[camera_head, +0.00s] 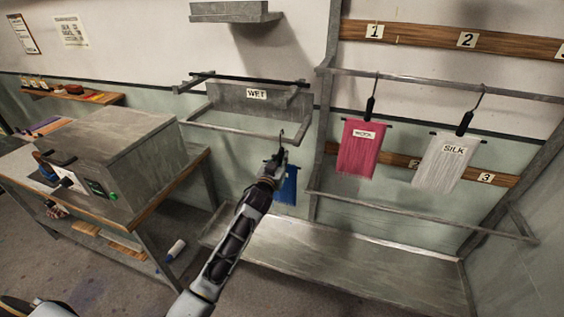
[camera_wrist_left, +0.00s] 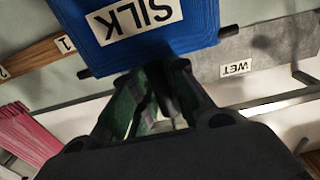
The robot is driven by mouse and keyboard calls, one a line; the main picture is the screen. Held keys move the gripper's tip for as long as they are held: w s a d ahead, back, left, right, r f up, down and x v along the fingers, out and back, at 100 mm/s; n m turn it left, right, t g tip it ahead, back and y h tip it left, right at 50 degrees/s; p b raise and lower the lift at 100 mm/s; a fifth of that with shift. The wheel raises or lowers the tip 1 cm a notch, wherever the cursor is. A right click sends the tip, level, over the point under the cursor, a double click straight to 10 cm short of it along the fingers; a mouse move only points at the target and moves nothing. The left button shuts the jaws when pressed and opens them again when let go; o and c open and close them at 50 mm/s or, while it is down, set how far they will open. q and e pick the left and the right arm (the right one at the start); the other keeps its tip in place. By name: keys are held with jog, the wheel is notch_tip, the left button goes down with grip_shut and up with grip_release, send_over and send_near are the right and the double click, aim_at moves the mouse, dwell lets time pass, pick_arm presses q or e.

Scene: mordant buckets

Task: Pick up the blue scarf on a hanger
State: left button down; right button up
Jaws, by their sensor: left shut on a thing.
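The blue scarf (camera_head: 288,186) hangs from a dark hanger under my left gripper (camera_head: 276,159) in the head view, partly hidden by my arm. In the left wrist view the scarf (camera_wrist_left: 190,40) fills the top, with a white label reading SILK, seen upside down. My left gripper (camera_wrist_left: 155,110) is shut on the hanger's dark stem, close to the scarf's bar. The hanger's hook (camera_head: 282,141) shows above the gripper, near the front bar of the WET rack; I cannot tell whether it touches the bar. My right gripper is not in view.
A pink scarf (camera_head: 358,150) and a white SILK scarf (camera_head: 440,163) hang from the rail at right. The WET rack (camera_head: 230,130) is behind my gripper. A grey box (camera_head: 110,150) stands on the left table. A metal tray (camera_head: 340,262) lies low below the rail.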

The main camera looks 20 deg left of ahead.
pick_arm(q)
jog(key=s+b, duration=0.2)
jog(key=s, duration=1.5)
jog(key=shift+a+r+b, duration=0.15)
jog(key=shift+a+b, duration=0.1)
jog(key=shift+b, duration=0.05)
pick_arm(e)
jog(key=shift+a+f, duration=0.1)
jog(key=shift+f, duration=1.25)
pick_arm(q)
jog(key=shift+s, duration=0.1)
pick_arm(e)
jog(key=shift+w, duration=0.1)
